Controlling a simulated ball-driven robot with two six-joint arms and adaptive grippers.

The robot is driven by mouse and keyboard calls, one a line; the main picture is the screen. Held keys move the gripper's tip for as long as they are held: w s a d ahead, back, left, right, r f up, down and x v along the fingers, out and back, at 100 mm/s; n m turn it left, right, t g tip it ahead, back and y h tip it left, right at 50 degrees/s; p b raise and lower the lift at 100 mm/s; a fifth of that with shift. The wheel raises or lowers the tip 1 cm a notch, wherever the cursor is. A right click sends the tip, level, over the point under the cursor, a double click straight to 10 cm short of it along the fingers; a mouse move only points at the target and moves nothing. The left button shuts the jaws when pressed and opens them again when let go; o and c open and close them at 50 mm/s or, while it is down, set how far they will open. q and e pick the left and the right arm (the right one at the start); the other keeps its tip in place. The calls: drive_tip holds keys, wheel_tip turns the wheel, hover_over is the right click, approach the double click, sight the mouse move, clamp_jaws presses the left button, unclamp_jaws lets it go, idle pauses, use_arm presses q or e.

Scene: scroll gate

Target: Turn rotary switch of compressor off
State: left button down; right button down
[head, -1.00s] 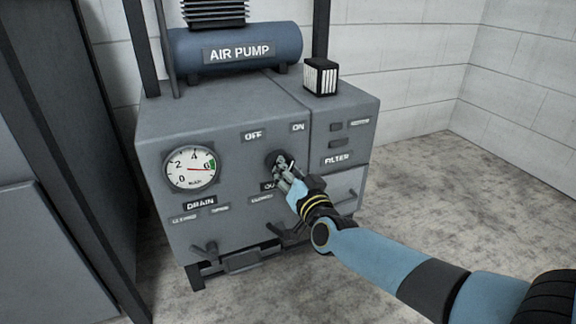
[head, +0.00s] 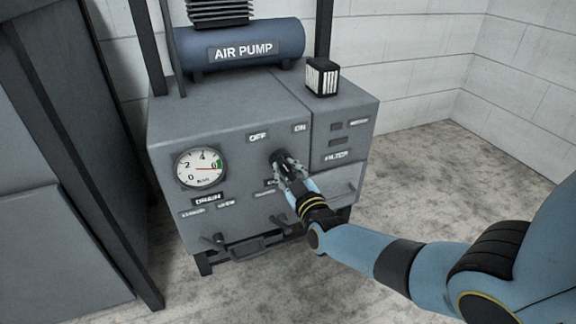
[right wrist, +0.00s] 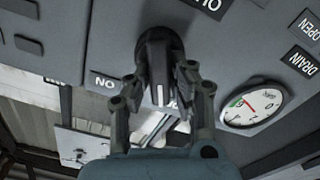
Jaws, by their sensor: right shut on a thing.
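The grey compressor cabinet (head: 240,180) has a dark rotary switch (head: 279,156) on its front, below an OFF label (head: 258,138) and an ON label (head: 300,128). My right gripper (head: 285,165) is at the switch, with its fingers around the knob. In the right wrist view, the black switch (right wrist: 158,62) sits between the two fingers of my gripper (right wrist: 158,85), which is shut on it. A white mark on the knob points toward the bottom of that picture. My left gripper is not in view.
A pressure gauge (head: 200,167) and a DRAIN label (head: 207,200) are left of the switch. A blue AIR PUMP tank (head: 240,48) and a small black-and-white filter block (head: 322,77) are on top. A dark cabinet (head: 60,170) stands at left. The floor at right is clear.

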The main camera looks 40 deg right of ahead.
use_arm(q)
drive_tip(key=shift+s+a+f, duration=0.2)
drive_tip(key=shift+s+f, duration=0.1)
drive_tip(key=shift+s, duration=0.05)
use_arm(e)
drive_tip(key=shift+a+n, duration=0.1)
drive_tip(key=shift+n, duration=0.8)
drive_tip(key=shift+f, duration=0.1)
drive_tip(key=c, duration=1.2)
unclamp_jaws()
drive_tip(key=v, duration=1.2)
